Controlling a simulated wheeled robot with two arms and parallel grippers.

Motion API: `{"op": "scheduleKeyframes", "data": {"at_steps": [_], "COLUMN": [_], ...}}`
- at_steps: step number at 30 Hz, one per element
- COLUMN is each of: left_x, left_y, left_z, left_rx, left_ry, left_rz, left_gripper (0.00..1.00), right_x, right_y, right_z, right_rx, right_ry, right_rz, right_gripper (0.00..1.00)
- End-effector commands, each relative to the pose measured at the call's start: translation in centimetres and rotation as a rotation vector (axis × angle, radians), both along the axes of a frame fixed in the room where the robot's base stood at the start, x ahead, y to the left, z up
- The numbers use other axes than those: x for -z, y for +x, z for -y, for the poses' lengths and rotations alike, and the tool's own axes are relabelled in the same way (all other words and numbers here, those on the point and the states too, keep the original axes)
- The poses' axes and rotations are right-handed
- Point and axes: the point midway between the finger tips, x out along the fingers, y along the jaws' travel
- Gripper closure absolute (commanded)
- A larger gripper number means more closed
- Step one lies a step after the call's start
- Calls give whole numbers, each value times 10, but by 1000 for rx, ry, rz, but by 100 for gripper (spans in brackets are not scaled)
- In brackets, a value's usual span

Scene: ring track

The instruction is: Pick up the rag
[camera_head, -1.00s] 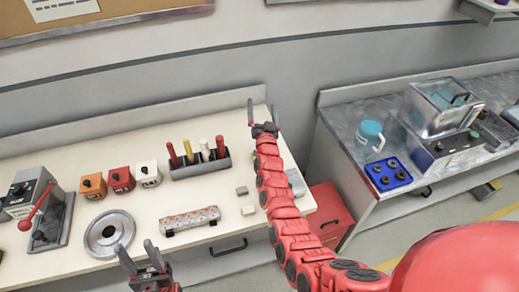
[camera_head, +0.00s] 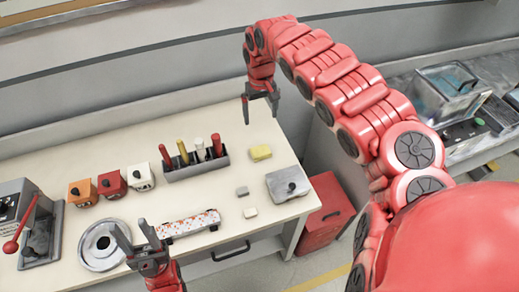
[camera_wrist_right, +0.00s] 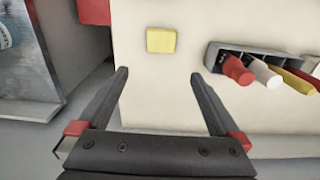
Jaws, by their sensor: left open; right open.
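A small yellow pad (camera_head: 260,152), which looks like the folded rag, lies flat on the cream worktop, right of the marker rack. It also shows in the right wrist view (camera_wrist_right: 161,40), just beyond and between my fingertips. My right gripper (camera_head: 260,118) is open and empty, pointing down above the back of the worktop, apart from the pad. Its two fingers (camera_wrist_right: 159,75) are spread in the wrist view. My left gripper (camera_head: 131,232) is open and empty near the front edge, overlapping the round grey dish in view.
A rack (camera_head: 196,164) with several coloured sticks stands left of the pad. A grey box with a black knob (camera_head: 288,184), small blocks (camera_head: 242,191) and a spotted white strip (camera_head: 188,225) lie nearer the front. A red cabinet (camera_head: 328,215) stands right of the worktop.

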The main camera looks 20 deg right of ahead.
Motion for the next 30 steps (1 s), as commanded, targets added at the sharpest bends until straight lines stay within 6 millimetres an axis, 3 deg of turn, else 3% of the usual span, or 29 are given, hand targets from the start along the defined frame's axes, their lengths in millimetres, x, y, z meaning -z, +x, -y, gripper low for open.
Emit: {"op": "scheduleKeyframes", "data": {"at_steps": [8, 18, 30], "left_x": [3, -16, -28], "left_y": [0, 0, 0], "left_z": [0, 0, 0], "left_rx": [0, 0, 0], "left_ry": [0, 0, 0], "left_rz": [0, 0, 0], "left_gripper": [50, 50, 50], "right_x": [47, 102, 124], "right_y": [-3, -1, -3], "right_z": [-3, -3, -2], "right_rx": [-3, -2, -2], "right_ry": [1, 6, 3], "right_rz": [-8, -1, 2], "right_gripper": [0, 0, 0]}}
